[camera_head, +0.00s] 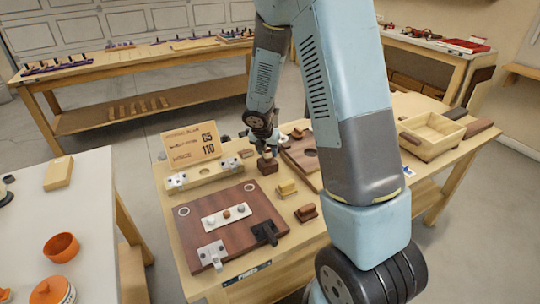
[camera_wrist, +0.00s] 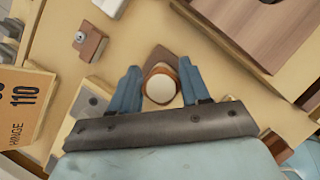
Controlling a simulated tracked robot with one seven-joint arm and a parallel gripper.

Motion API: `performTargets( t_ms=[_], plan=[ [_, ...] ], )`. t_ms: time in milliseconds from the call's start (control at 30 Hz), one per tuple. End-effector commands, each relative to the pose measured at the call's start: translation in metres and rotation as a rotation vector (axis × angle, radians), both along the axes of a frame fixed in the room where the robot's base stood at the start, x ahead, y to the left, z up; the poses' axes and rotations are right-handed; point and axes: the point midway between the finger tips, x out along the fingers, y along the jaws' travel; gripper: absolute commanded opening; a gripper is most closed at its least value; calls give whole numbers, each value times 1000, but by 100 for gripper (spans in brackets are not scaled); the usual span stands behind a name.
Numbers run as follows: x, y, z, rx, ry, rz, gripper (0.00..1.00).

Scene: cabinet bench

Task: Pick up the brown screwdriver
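A round-topped brown thing with a cream end (camera_wrist: 160,87), seen end-on, stands between my fingers in the wrist view. It looks like the handle of the brown screwdriver, but its shaft is hidden. A dark brown block (camera_head: 267,167) sits directly below my gripper (camera_head: 268,148) in the head view; part of it (camera_wrist: 163,56) also shows behind the handle in the wrist view. My gripper's two blue fingers (camera_wrist: 158,85) are apart, one on each side of the handle, with narrow gaps seeming to remain. The gripper points down over the wooden bench (camera_head: 238,170).
A dark wooden panel with hinges (camera_head: 235,205) lies front left of the gripper. A sign reading 110 (camera_head: 191,146) stands at the left. Another brown board (camera_head: 297,155) is close on the right, and an open wooden box (camera_head: 432,133) farther right.

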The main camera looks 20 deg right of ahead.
Motion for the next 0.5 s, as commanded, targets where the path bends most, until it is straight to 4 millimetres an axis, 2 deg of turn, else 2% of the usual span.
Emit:
performTargets(
  t_ms=[33, 267, 500],
  plan=[
    [0, 0, 0, 0, 0, 0, 41],
    [0, 0, 0, 0, 0, 0, 19],
    [0, 0, 0, 0, 0, -1, 18]
  ],
)
